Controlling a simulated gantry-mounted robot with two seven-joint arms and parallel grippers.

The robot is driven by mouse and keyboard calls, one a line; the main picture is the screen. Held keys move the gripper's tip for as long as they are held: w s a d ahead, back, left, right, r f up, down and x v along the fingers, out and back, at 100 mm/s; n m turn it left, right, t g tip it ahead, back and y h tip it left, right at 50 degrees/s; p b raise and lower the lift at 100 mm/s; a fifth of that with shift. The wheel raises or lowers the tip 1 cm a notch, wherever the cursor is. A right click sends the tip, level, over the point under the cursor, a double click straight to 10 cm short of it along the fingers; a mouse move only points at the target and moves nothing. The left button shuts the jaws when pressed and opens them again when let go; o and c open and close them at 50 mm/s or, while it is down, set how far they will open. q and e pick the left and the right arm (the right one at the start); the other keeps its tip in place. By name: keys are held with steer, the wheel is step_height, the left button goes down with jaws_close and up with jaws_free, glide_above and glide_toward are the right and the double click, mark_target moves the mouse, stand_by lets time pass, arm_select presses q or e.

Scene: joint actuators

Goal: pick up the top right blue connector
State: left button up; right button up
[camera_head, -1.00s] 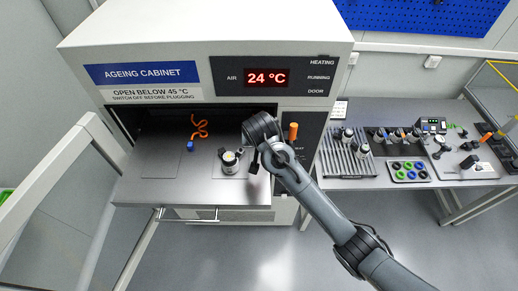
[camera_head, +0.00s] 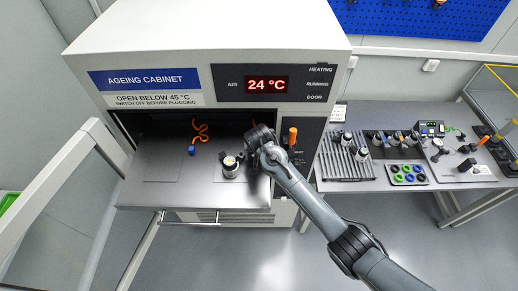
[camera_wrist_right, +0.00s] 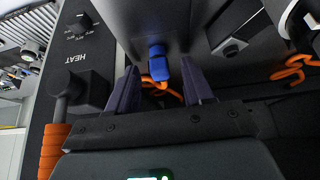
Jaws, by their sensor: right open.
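A blue connector (camera_wrist_right: 157,66) with an orange cable shows in the right wrist view, upright against a grey surface. My right gripper (camera_wrist_right: 159,72) is open, with one dark purple finger on each side of this connector in the picture. I cannot tell whether either finger touches it. In the head view my right wrist is at the right of the cabinet opening and hides this connector. A second blue connector (camera_head: 192,150) on a coiled orange cable (camera_head: 200,131) is at the left of the opening, over the shelf. My left gripper is not in view.
A round-topped actuator (camera_head: 230,168) stands on the shelf (camera_head: 150,192), left of my right wrist. The cabinet panel has an orange-handled lever (camera_head: 292,137), also close beside the gripper in the wrist view (camera_wrist_right: 55,145). The open glass door (camera_head: 65,190) is at left.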

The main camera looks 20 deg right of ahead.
steer(key=shift+w+d+f, duration=0.1)
steer(key=shift+w+f, duration=0.2)
steer(key=shift+f, duration=0.3)
jaws_close()
steer(key=shift+r, duration=0.15)
steer(key=shift+r, duration=0.5)
steer(key=r, duration=0.1)
steer(key=r+b, duration=0.1)
steer(key=r, duration=0.1)
steer(key=shift+s+d+r, duration=0.15)
steer(key=shift+s+d, duration=0.1)
steer(key=shift+s, duration=0.15)
steer(key=s+d+r+b, duration=0.2)
steer(key=s+d+r, duration=0.3)
steer(key=s, duration=0.4)
steer(key=shift+d+r, duration=0.3)
steer(key=shift+r, duration=0.45)
steer(key=shift+a, duration=0.1)
